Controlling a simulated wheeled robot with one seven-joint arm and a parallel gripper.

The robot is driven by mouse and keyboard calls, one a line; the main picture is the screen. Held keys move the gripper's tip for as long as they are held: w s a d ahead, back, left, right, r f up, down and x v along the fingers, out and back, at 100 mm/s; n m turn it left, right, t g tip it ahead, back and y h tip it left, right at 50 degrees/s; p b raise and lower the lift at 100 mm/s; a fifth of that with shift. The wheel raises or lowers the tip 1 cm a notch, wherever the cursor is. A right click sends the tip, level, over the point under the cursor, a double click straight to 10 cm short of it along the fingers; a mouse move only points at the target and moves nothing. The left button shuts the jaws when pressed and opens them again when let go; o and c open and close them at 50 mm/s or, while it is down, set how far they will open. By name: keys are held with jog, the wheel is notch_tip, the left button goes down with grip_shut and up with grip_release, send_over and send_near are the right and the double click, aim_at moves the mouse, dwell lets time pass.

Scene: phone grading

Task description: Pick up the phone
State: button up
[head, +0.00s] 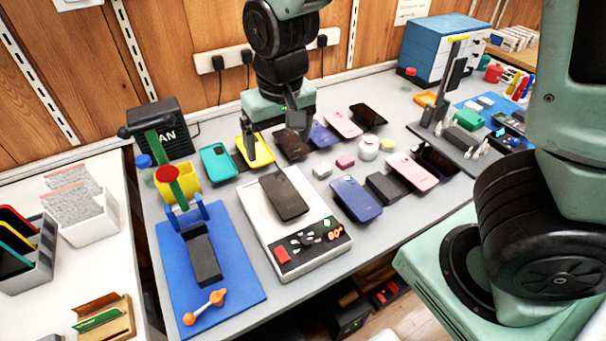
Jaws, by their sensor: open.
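Several phones are on the grey workbench. A dark phone (285,194) lies on the white heating plate (262,222). Behind it are a teal phone (217,163), a yellow phone (261,153), a dark brown phone (291,147), a blue-violet phone (323,135), a pink phone (343,124) and a black phone (368,116). A blue phone (356,198) and another pink phone (411,173) lie to the right. My gripper (273,142) is open and points down by the yellow and dark brown phones, partly covering them. I cannot tell whether it touches either.
A blue mat (244,285) with a green-handled press (166,165) is at left. A black FAN box (162,127) stands behind. A small white pot (368,148) and a black block (384,187) are on the bench.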

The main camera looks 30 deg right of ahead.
jog(key=w+d+f, duration=0.1)
jog(key=b, duration=0.2)
send_over(283, 193)
jog(key=s, duration=0.1)
notch_tip(283, 193, down, 11)
jog(key=shift+a+r, duration=0.1)
jog(key=shift+a, duration=0.05)
jog(key=shift+w+f+b, duration=0.2)
jog(key=shift+f, duration=1.2)
jog(key=shift+w+f+b, duration=0.2)
jog(key=shift+f, duration=1.15)
jog(key=c, duration=1.2)
jog(key=shift+c, duration=0.2)
jog(key=shift+r, duration=0.1)
